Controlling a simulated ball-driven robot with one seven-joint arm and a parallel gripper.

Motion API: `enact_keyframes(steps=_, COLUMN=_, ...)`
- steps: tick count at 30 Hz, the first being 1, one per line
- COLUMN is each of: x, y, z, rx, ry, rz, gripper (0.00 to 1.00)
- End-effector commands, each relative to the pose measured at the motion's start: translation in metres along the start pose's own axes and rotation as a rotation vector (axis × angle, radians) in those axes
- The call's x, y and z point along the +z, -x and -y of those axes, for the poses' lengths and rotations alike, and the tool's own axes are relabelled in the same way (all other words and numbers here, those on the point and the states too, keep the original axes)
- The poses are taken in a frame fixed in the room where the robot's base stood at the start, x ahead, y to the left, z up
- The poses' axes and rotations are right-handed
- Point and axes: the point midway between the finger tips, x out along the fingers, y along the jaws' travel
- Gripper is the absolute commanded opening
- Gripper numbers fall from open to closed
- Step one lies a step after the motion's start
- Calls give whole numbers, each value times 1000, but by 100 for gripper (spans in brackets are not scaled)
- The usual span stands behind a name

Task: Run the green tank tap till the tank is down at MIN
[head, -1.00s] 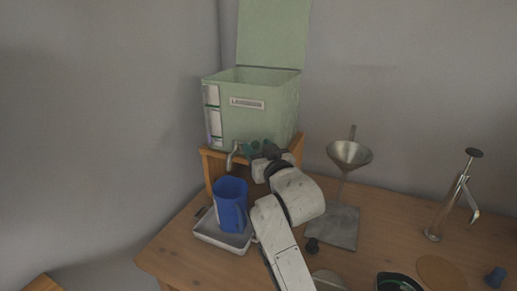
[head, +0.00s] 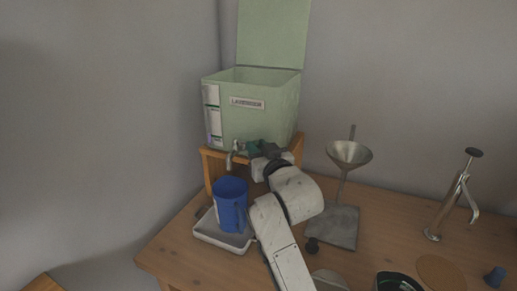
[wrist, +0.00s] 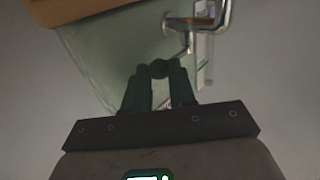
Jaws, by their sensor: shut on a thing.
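The pale green tank (head: 250,125), labelled LAVENDER, stands on a wooden stand with its lid up. A white strip gauge (head: 212,112) with green marks runs down its left front; a small purplish patch shows low on it, too small to read exactly. The metal tap spout (head: 231,160) points down above a blue jug (head: 230,205). No stream can be made out. My gripper (head: 254,148) is at the tank's lower front, right of the spout. In the wrist view my gripper (wrist: 160,80) is shut on the dark round tap knob (wrist: 159,68).
The jug stands on a white tray (head: 205,230) at the table's left edge. A metal funnel (head: 349,153) on a stand is right of my arm. A lever press (head: 450,200) and a dark bowl (head: 397,283) are further right.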

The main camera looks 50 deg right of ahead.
Motion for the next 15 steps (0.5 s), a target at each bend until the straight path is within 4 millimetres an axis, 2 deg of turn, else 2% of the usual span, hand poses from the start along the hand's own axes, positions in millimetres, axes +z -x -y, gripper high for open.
enact_keyframes(steps=15, x=1, y=1, z=4, rx=39, ry=1, rz=-3, gripper=0)
